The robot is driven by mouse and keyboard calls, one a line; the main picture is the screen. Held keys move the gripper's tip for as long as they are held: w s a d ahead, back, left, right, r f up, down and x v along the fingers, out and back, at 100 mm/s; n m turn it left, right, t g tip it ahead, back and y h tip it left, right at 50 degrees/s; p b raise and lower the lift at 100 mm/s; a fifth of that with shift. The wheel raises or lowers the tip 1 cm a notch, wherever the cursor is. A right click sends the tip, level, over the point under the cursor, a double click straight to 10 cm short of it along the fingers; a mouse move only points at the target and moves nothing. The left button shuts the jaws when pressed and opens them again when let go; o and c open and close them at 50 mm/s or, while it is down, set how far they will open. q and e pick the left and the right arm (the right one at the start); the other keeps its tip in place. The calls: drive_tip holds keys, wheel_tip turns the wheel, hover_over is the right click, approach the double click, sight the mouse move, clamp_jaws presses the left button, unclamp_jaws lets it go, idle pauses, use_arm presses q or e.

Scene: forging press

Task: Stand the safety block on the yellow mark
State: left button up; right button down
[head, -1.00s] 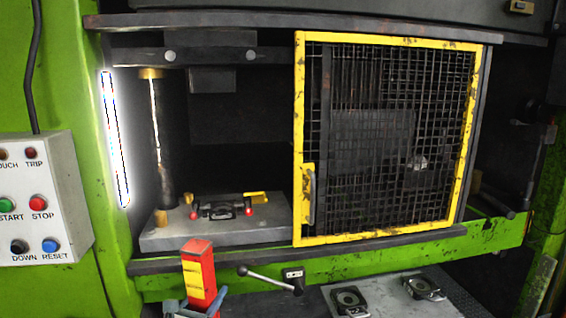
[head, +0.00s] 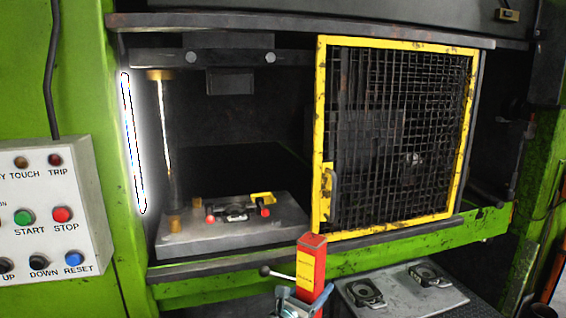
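The safety block is a red upright post (head: 311,268) with a yellow label, low in the middle of the head view, in front of the press. My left gripper (head: 298,303) is at its lower part and appears shut on it; the fingers are partly cut off by the frame's lower edge. The block stands nearly upright, its foot out of view. A yellow patch, which looks like the mark (head: 262,197), shows at the back right of the grey press bed (head: 180,241), partly behind a red knob. My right gripper is not in view.
A dark die with red knobs (head: 237,212) lies on the bed. A yellow-framed mesh guard (head: 322,130) covers the right half of the opening; the left half is open. A brass-ended column (head: 167,140) stands at left. A plate with dies (head: 395,293) lies below right.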

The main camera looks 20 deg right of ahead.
use_arm(q)
drive_tip(key=shift+o, duration=0.6)
wheel_tip(320, 180, up, 16)
drive_tip(key=p, duration=1.4)
drive_tip(key=shift+f+p, duration=0.15)
drive_tip(key=shift+p, duration=0.2)
wheel_tip(320, 180, up, 15)
drive_tip(key=p, duration=1.5)
drive_tip(key=shift+r, duration=0.2)
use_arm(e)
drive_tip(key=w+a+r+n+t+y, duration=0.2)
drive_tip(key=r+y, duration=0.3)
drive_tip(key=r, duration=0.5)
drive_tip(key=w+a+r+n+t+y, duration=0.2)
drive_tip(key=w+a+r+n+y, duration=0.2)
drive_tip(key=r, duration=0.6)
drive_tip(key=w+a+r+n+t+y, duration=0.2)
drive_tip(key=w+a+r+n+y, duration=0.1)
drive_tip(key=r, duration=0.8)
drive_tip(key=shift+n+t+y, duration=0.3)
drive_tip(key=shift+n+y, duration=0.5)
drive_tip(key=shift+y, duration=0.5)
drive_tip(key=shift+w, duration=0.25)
